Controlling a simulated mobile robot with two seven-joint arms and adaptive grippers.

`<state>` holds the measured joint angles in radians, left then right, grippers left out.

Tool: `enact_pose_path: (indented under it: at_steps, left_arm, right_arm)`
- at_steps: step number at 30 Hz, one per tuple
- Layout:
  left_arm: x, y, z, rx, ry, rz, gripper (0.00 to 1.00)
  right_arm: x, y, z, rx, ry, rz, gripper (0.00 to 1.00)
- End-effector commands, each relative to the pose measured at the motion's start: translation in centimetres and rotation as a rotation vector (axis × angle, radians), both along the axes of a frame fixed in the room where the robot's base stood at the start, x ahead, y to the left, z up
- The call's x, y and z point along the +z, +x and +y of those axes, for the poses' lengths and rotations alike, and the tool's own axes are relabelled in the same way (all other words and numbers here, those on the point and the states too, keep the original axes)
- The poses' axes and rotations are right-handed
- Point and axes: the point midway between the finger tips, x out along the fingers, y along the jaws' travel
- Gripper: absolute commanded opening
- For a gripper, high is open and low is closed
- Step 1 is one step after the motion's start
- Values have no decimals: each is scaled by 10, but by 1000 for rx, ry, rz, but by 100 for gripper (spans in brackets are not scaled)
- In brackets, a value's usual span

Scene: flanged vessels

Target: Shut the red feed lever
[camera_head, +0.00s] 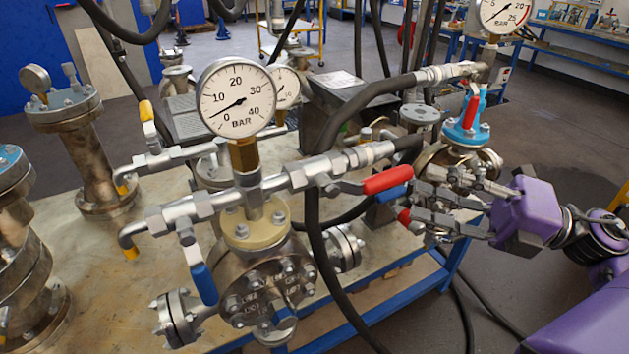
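A red lever handle (388,180) points right, roughly level, from the valve on the front vessel's hose line. A second red lever (470,109) stands nearly upright on the blue-topped vessel (467,132) behind. The frame does not show which is the feed lever. My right gripper (414,194) comes in from the right with its fingers spread, just right of the front red handle's end. Nothing shows held between them. I cannot tell whether a finger touches the handle. A small red piece (404,215) shows at the lower fingertip. My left gripper is not in view.
A blue handle (393,194) lies just below the front red one. Another blue lever (205,284) hangs at the front vessel's left. A large gauge (236,98) rises above the front vessel. A black hose (320,260) loops down in front of the table (105,245).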

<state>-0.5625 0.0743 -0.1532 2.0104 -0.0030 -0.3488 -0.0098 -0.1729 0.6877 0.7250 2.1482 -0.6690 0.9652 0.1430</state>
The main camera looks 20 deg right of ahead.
Motion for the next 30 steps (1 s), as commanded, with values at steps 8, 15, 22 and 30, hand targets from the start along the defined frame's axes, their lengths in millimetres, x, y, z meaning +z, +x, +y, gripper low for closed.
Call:
enact_pose_path:
  at_steps: [8, 15, 22, 30]
  left_arm:
    - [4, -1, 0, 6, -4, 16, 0]
    - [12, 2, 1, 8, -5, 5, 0]
    - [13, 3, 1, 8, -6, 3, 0]
    - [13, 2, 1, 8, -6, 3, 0]
  right_arm:
    - [5, 15, 27, 25, 0, 4, 39]
    - [10, 38, 53, 24, 1, 4, 39]
    - [9, 46, 63, 22, 2, 7, 39]
    - [8, 46, 62, 21, 2, 9, 30]
